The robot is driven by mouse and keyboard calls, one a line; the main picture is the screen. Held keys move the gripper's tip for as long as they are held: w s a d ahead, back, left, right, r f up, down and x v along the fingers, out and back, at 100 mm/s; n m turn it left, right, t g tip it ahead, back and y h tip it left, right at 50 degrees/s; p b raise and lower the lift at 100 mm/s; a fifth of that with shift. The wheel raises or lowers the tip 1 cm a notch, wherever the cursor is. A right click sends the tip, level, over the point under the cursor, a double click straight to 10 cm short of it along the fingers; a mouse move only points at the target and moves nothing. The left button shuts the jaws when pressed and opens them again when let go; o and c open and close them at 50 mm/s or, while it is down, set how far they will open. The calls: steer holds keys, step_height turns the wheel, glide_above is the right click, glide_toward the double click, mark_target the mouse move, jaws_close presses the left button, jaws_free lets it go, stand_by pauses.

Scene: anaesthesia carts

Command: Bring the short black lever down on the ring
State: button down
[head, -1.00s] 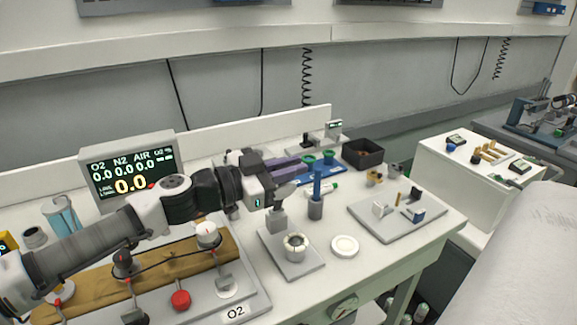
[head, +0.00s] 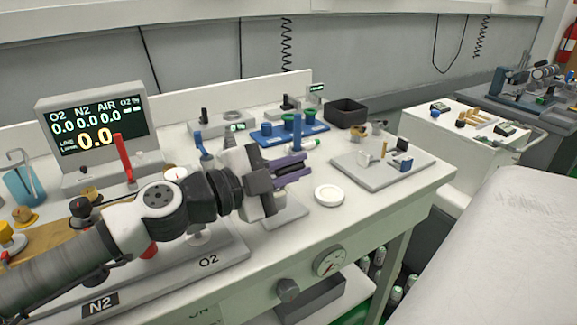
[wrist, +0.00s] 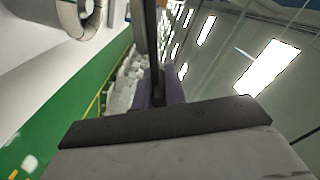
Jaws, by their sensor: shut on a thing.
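My gripper (head: 305,171) is over the small grey plate (head: 287,218) at the bench front, its purple fingers pointing right. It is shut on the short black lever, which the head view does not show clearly. In the wrist view a narrow dark bar, seemingly the lever (wrist: 150,45), stands along the purple finger (wrist: 170,88). In the head view my gripper hides the ring and the lever's mount.
A white round lid (head: 329,195) lies right of the plate. A grey board (head: 375,170) with small parts is farther right.

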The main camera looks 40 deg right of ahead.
steer(key=shift+s+a+f+m+b, duration=0.1)
steer(key=shift+s+f+m+b, duration=0.15)
steer(key=shift+f+b, duration=0.5)
steer(key=shift+s+f+m+b, duration=0.25)
steer(key=shift+f+b, duration=0.2)
steer(key=shift+f, duration=0.45)
steer(key=c, duration=1.5)
jaws_free()
steer(key=shift+o, duration=0.2)
steer(key=v, duration=1.4)
steer(key=shift+w, duration=0.1)
